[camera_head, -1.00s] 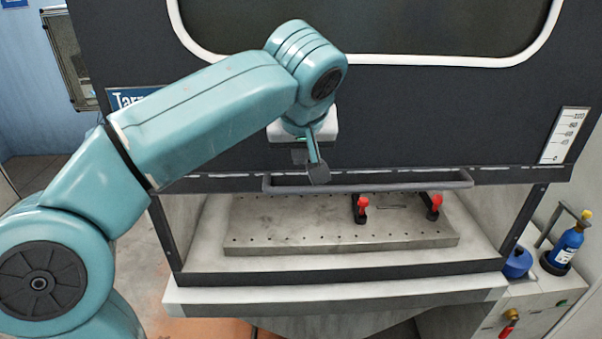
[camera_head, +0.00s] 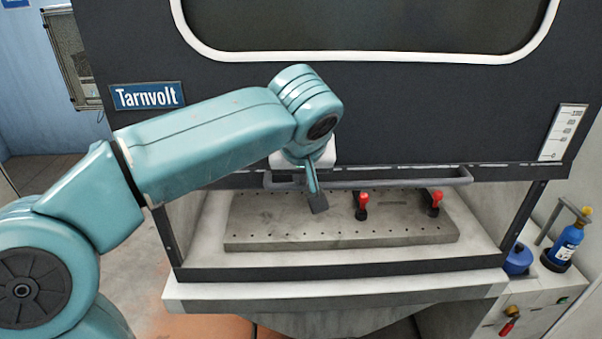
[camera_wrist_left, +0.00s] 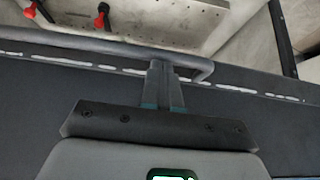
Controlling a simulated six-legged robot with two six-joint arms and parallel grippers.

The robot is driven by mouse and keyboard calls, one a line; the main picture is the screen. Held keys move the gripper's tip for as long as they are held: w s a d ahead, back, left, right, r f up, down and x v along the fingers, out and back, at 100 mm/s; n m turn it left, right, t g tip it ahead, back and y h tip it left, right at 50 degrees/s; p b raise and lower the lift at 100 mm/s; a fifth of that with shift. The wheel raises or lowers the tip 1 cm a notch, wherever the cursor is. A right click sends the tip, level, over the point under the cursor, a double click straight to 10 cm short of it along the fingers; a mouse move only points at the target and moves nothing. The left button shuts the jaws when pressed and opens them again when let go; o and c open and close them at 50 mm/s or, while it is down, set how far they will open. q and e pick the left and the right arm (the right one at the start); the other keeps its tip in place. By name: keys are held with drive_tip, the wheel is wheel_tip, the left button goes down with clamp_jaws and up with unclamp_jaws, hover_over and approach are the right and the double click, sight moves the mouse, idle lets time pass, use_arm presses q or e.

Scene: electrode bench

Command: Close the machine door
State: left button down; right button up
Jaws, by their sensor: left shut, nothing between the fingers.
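The machine door (camera_head: 400,110) is a dark panel with a white-rimmed window. It stands raised, with an open gap below its lower edge. A grey bar handle (camera_head: 400,182) runs along its bottom, and the bar also shows in the left wrist view (camera_wrist_left: 110,47). My left gripper (camera_head: 318,205) is shut and empty, pointing down at the left part of the handle. In the head view its fingertips reach below the bar. In the wrist view the fingers (camera_wrist_left: 160,68) overlap the bar; I cannot tell whether they touch it. My right gripper is not in view.
Inside the opening lies a grey perforated plate (camera_head: 290,225) with two red-topped clamps (camera_head: 361,203). A pale ledge (camera_head: 330,292) runs below. A blue bottle (camera_head: 567,243) and a blue round container (camera_head: 518,260) stand at the right. A scale (camera_head: 563,133) is on the door's right.

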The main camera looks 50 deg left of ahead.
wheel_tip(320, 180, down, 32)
drive_tip(key=b, duration=3)
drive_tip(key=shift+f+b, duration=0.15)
drive_tip(key=shift+b, duration=0.25)
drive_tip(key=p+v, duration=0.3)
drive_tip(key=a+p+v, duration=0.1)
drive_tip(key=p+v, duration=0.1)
drive_tip(key=p, duration=0.1)
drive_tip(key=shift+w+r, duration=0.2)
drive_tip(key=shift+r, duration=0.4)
